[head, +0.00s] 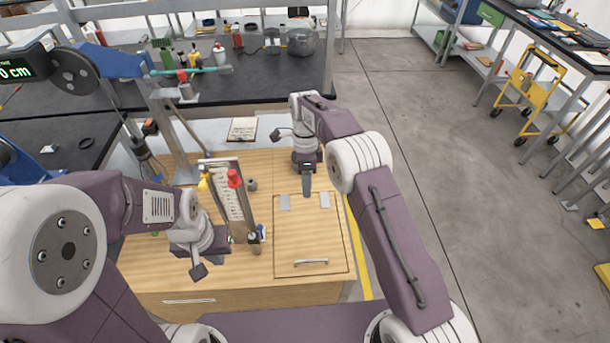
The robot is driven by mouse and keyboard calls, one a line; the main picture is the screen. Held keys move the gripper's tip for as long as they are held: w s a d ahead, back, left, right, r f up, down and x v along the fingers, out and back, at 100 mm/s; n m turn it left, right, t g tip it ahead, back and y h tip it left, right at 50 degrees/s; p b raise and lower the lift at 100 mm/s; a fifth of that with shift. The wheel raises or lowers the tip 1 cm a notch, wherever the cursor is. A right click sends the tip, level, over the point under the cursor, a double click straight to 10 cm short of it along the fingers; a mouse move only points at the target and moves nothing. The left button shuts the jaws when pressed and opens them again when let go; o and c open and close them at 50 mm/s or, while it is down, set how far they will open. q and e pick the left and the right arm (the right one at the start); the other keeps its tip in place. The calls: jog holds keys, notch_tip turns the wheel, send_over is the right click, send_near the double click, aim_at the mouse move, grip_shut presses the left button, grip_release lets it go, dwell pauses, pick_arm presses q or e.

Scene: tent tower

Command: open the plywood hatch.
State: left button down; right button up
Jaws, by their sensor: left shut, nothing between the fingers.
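The plywood hatch (310,232) is a square panel in the top of the wooden cabinet (150,273). It lies flat and closed, with a dark seam around it. Two grey hinge plates (285,202) are at its far edge, and a metal bar handle (311,262) is near its front edge. My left gripper (198,271) is shut and empty, left of the hatch and apart from it. My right gripper (307,186) points down near the hatch's far edge, between the hinge plates in the picture. Its finger opening and any contact are unclear.
A tilted board with a red knob (234,178) stands left of the hatch, with small items at its foot. A black-topped bench (345,75) with bottles is behind. A yellow cart (520,80) stands at right. Open concrete floor (450,170) lies right of the cabinet.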

notch_tip(320, 180, up, 7)
jog(key=w+d+t, duration=0.1)
jog(key=d, duration=0.2)
jog(key=s+d+r, duration=0.4)
jog(key=s+d, duration=0.1)
jog(key=s, duration=0.2)
jog(key=s+d+f+n+t, duration=0.1)
jog(key=s+f+n, duration=0.3)
jog(key=s+n, duration=0.4)
jog(key=s+d+f+n+t, duration=0.1)
jog(key=s+d+f+n, duration=0.3)
jog(key=s+n, duration=0.3)
jog(key=f+n, duration=0.1)
jog(key=n, duration=0.1)
jog(key=shift+s+n, duration=0.3)
jog(key=shift+s, duration=0.1)
grip_shut()
jog(key=shift+s, duration=0.1)
